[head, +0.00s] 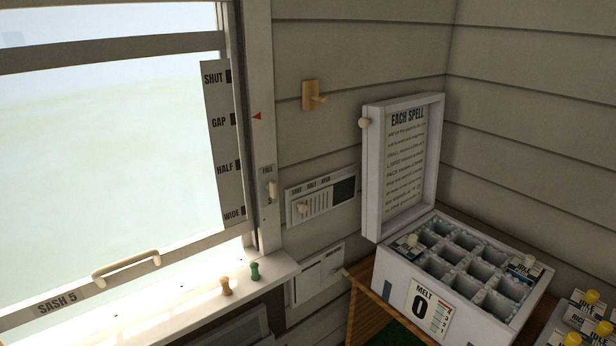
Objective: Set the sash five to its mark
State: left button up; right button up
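Sash 5 (140,283) is the white-framed window sash at the left, with its name on the bottom rail and a cream bar handle (126,264). Its bottom rail is close to the sill; any space between them is hard to judge. A grey scale strip (222,145) at the right of the glass reads SHUT, GAP, HALF, WIDE from top to bottom. A red triangle (257,116) on the jamb points left, about level with GAP. A small cream lever (271,190) sits on the jamb under a small label that looks like FREE. Neither gripper is in view.
Tan (226,286) and green (254,271) pegs stand on the sill (205,305). A slotted panel (322,200) and a wooden hook (313,97) are on the wall. An open white box (397,280) with compartments stands at right, beside yellow-capped bottles (582,308).

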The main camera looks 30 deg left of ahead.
aim_at(221, 80)
jog(key=u, duration=2.05)
